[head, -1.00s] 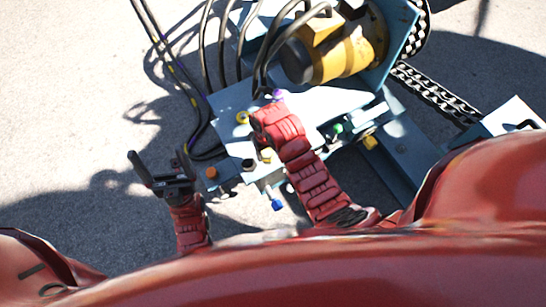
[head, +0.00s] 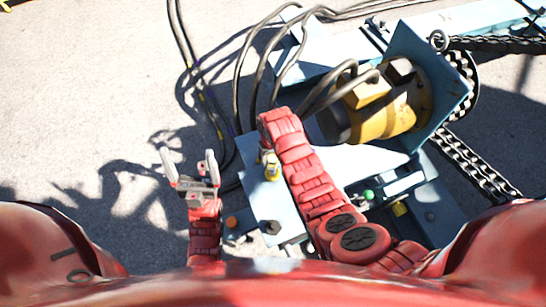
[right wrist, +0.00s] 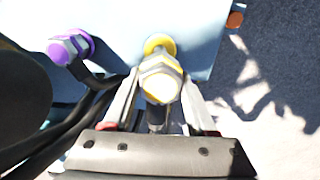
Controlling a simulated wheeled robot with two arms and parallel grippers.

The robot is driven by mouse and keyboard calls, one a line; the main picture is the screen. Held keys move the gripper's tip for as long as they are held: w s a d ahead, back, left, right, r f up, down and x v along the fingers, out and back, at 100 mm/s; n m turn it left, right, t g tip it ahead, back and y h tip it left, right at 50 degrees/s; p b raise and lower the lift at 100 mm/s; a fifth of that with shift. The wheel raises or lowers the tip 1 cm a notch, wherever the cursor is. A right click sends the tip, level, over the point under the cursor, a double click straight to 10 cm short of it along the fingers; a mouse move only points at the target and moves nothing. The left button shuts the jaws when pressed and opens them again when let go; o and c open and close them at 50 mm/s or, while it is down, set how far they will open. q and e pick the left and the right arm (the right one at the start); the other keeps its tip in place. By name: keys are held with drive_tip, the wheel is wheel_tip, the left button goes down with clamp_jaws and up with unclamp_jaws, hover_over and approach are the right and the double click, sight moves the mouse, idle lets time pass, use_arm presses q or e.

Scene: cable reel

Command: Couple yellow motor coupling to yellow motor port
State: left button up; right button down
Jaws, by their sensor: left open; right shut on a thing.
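The yellow motor coupling (right wrist: 160,85) is a hexagonal metal fitting with yellow on it, held between the fingers of my right gripper (right wrist: 160,78). Just beyond it a yellow ring, the yellow motor port (right wrist: 157,43), shows on the pale blue plate. The coupling covers part of the ring and looks lined up with it; I cannot tell whether it is seated. In the head view the coupling (head: 271,168) shows beside my right arm, which hides the right gripper. My left gripper (head: 189,160) is open and empty, left of the plate.
A purple fitting (right wrist: 70,47) and dark hoses lie to the left in the right wrist view. An orange port (head: 231,222) sits at the plate's near left corner. A yellow motor (head: 395,110) and a chain (head: 480,170) stand beyond. Open floor lies left.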

drive_tip(key=shift+f+b, duration=1.95)
drive_tip(key=shift+f, duration=1.5)
drive_tip(key=shift+f+b, duration=0.35)
drive_tip(key=shift+f, duration=0.1)
drive_tip(key=shift+c, duration=0.6)
unclamp_jaws()
wheel_tip(320, 180, up, 11)
drive_tip(key=shift+w+f, duration=0.1)
drive_tip(key=shift+f, duration=0.1)
wheel_tip(320, 180, up, 7)
drive_tip(key=p, duration=0.5)
drive_tip(key=shift+p, duration=0.35)
